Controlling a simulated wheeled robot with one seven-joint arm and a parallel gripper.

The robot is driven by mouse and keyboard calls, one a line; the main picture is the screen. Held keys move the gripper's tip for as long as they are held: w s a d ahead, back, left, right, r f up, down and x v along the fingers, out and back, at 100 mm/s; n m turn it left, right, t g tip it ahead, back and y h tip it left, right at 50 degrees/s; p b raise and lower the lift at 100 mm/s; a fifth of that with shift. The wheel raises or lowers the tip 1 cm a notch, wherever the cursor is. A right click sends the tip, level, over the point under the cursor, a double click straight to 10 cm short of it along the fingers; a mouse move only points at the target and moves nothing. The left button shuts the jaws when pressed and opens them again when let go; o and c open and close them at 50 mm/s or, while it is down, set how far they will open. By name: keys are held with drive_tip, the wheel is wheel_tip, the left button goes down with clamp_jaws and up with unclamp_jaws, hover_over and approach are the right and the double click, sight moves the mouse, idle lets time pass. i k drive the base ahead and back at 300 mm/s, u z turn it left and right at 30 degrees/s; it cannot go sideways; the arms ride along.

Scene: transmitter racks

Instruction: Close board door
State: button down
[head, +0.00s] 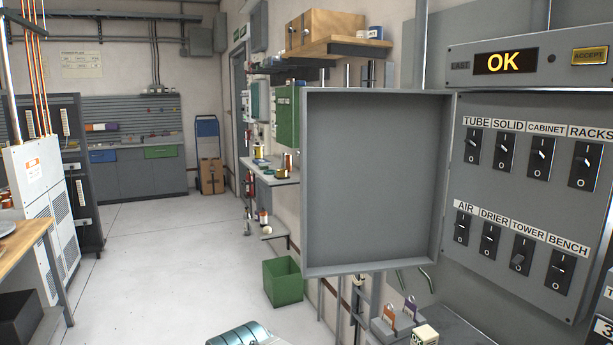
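The board door (375,180) is a flat grey panel with a raised rim. It stands open, swung out to the left of the switch board, and its inner side faces me. Its right edge meets the left side of the board (520,200). The board shows two rows of black switches labelled TUBE, SOLID, CABINET, RACKS, AIR, DRIER, TOWER and BENCH. A display (504,62) above it reads OK in yellow. The outer face of the door is hidden.
Padlocks and a small light block (424,335) are on a ledge below the board. A green bin (284,281) stands on the floor left of the door. A wooden shelf (336,48) is behind it. The floor at left centre is clear.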

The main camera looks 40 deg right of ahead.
sight(374, 162)
drive_tip(key=i, duration=2.7)
drive_tip(key=z, duration=4.15)
drive_tip(key=k, duration=0.35)
drive_tip(key=u, duration=0.65)
drive_tip(key=i, duration=0.5)
drive_tip(key=z, duration=0.4)
